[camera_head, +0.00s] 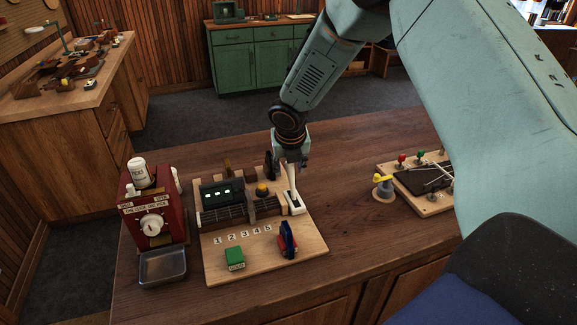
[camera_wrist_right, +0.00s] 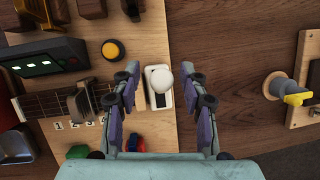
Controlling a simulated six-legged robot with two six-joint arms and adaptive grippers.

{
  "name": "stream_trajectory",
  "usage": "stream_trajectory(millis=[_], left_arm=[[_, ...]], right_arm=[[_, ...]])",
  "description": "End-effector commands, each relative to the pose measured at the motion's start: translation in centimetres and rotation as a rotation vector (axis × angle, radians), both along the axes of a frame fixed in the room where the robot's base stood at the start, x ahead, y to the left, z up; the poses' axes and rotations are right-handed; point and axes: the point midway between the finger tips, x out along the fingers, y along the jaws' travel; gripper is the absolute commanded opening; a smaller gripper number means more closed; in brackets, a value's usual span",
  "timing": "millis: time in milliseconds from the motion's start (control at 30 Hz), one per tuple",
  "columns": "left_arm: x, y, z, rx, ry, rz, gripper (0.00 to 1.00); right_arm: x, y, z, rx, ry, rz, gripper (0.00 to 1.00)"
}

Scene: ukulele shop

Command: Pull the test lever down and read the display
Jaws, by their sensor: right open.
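The white test lever (camera_head: 294,190) stands at the right edge of a wooden board (camera_head: 218,268), its handle up. In the wrist view I look down on its round white knob (camera_wrist_right: 164,80) and white base. My right gripper (camera_head: 288,164) hangs over the lever, pointing down. Its open fingers (camera_wrist_right: 160,77) lie to either side of the knob in the wrist view, with gaps on both sides. The display (camera_head: 222,192) is a dark box with small lit marks, left of the lever; it also shows in the wrist view (camera_wrist_right: 42,65). The marks are too small to read. My left gripper is out of view.
On the board are a yellow button (camera_wrist_right: 113,49), a fretboard piece (camera_head: 228,214), numbered tiles, a green block (camera_head: 235,258) and a red-blue item (camera_head: 287,241). A red dispenser (camera_head: 152,205) and metal tray (camera_head: 163,266) stand left. Another board (camera_head: 432,208) lies right, beyond bare tabletop.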

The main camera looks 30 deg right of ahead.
Motion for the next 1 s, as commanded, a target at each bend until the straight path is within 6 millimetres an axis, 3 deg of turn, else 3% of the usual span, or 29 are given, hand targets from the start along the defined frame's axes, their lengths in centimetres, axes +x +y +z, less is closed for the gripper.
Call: stream_trajectory(millis=[367, 867, 1000], left_arm=[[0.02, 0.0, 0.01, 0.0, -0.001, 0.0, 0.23], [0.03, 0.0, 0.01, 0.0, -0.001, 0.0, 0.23], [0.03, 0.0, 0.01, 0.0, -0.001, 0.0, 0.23]], right_arm=[[0.49, -0.08, -0.5, -0.001, -0.001, 0.001, 0.43], [0.49, -0.09, -0.5, -0.001, -0.001, 0.001, 0.0], [0.48, -0.11, -0.48, -0.001, 0.001, 0.001, 0.0]])
